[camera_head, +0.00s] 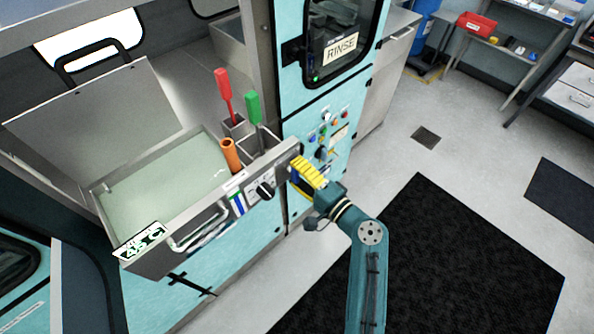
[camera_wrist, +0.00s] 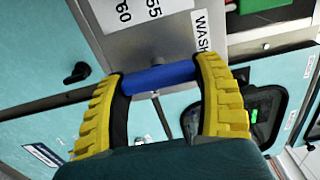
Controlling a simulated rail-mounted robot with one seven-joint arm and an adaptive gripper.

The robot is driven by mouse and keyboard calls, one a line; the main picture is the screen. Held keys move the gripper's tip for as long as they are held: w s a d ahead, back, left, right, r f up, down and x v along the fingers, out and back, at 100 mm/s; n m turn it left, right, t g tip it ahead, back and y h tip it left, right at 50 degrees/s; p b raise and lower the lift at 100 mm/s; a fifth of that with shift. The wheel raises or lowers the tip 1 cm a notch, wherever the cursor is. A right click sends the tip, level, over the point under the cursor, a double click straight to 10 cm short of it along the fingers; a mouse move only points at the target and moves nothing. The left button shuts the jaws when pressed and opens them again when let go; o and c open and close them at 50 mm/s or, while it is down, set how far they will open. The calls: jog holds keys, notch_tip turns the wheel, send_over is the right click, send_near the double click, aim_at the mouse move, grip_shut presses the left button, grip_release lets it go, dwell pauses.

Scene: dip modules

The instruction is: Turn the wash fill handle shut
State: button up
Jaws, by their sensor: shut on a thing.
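The wash fill handle (camera_wrist: 158,77) is a blue bar, seen in the wrist view below a white label that starts with "WASH" (camera_wrist: 203,30). In the wrist view it runs nearly crosswise, slightly tilted, on a grey metal stem. My gripper (camera_wrist: 160,80) has yellow ribbed fingers, one at each end of the blue bar, and is shut on it. In the head view my gripper (camera_head: 306,172) is at the right end of the tank's front panel. The fingers hide most of the handle there.
The open wash tank (camera_head: 165,185) holds pale liquid. A black knob (camera_head: 265,190) is left of my gripper. The teal RINSE cabinet (camera_head: 300,110) stands behind.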

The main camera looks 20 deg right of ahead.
jog(key=o, duration=0.9)
jog(key=v, duration=1.2)
